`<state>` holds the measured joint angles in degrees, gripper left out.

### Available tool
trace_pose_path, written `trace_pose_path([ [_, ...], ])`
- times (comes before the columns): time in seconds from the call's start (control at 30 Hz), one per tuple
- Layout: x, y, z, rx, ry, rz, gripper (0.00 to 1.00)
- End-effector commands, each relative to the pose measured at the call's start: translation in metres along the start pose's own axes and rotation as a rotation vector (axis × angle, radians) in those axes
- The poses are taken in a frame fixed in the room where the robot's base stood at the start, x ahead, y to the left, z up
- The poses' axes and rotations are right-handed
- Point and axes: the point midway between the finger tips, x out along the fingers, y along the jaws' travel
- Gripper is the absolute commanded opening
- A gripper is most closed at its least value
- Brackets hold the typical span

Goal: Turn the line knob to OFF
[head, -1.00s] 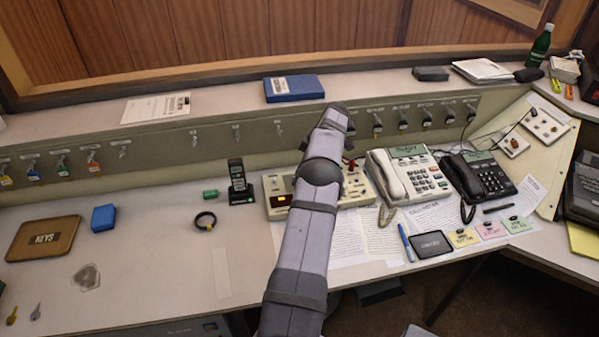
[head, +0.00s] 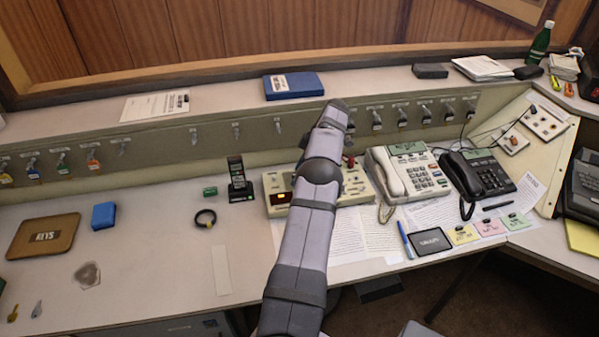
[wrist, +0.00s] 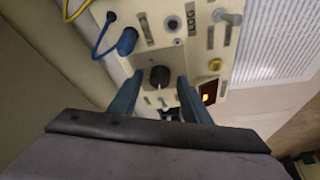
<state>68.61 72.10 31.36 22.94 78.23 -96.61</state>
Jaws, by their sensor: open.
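A dark round knob (wrist: 159,77) sits on the cream console panel (wrist: 195,50) in the wrist view. A small light mark shows near its lower edge; I cannot read its setting. My gripper (wrist: 160,82) is open, its two blue fingers on either side of the knob in the picture. I cannot tell whether they touch it. In the head view the same cream console (head: 277,198) stands on the desk behind my arm, which hides the knob and my gripper.
In the wrist view a blue plug with a cable (wrist: 127,41), a silver toggle (wrist: 228,17), a yellow button (wrist: 215,65) and an orange-lit window (wrist: 209,90) are close by. In the head view a white phone (head: 408,172) stands right of the console, a black handset (head: 239,180) left.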

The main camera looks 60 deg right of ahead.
Motion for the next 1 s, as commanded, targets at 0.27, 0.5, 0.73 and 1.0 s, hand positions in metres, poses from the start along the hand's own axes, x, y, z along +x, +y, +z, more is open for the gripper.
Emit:
trace_pose_path([
  [0.27,-0.025,0.001,0.000,-0.001,0.000,0.005,0.44],
  [0.5,-0.059,0.001,0.000,0.001,0.000,0.002,0.44],
  [0.73,-0.071,0.000,0.000,0.001,-0.001,-0.001,0.44],
  [1.0,-0.072,0.000,0.001,0.001,-0.001,-0.001,0.44],
])
